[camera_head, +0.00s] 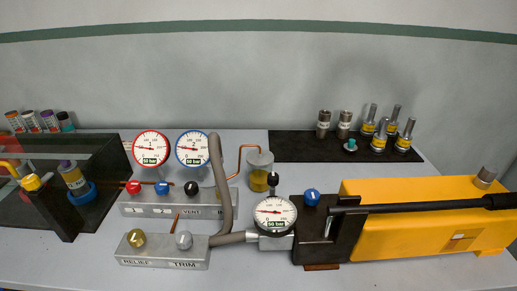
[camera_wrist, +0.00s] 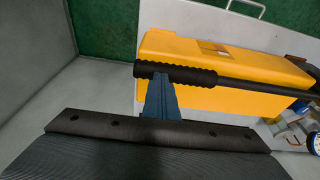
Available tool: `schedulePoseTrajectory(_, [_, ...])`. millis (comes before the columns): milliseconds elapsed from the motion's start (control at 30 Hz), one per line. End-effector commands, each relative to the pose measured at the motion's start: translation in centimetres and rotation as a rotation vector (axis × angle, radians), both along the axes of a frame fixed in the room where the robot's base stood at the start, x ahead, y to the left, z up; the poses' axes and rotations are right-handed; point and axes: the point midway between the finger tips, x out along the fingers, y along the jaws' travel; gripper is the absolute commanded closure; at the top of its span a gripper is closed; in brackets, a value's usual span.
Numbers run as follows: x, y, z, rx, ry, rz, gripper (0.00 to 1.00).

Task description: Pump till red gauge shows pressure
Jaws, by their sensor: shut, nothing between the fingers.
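The red-rimmed gauge (camera_head: 151,148), marked 1, stands at the left of the manifold. Its thin needle lies on the left side of the dial; its exact reading is too small to tell. The yellow hand pump (camera_head: 415,228) lies at the right, with its long black lever (camera_head: 420,208) low and near level across its top. In the wrist view, the ribbed lever grip (camera_wrist: 195,76) crosses in front of the yellow pump body. My gripper (camera_wrist: 161,84) is shut and empty, its fingertips at the grip; whether they touch it cannot be told. The head view does not show my gripper.
A blue-rimmed gauge (camera_head: 193,148) stands beside the red one. A white gauge (camera_head: 272,213) and a blue knob (camera_head: 312,197) sit by the pump's black block. Red, blue and black valve knobs top the manifold (camera_head: 180,207). Fittings stand on a dark mat (camera_head: 290,147) behind.

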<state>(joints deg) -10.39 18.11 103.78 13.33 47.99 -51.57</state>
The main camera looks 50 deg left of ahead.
Motion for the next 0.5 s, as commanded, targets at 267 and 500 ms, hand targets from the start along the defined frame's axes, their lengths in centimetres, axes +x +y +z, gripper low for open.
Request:
schedulePoseTrajectory(267, [-0.4, -0.1, -0.2, -0.005, 0.015, 0.0, 1.0])
schedulePoseTrajectory(500, [-0.7, 0.1, 3.5, -0.005, 0.012, 0.002, 1.0])
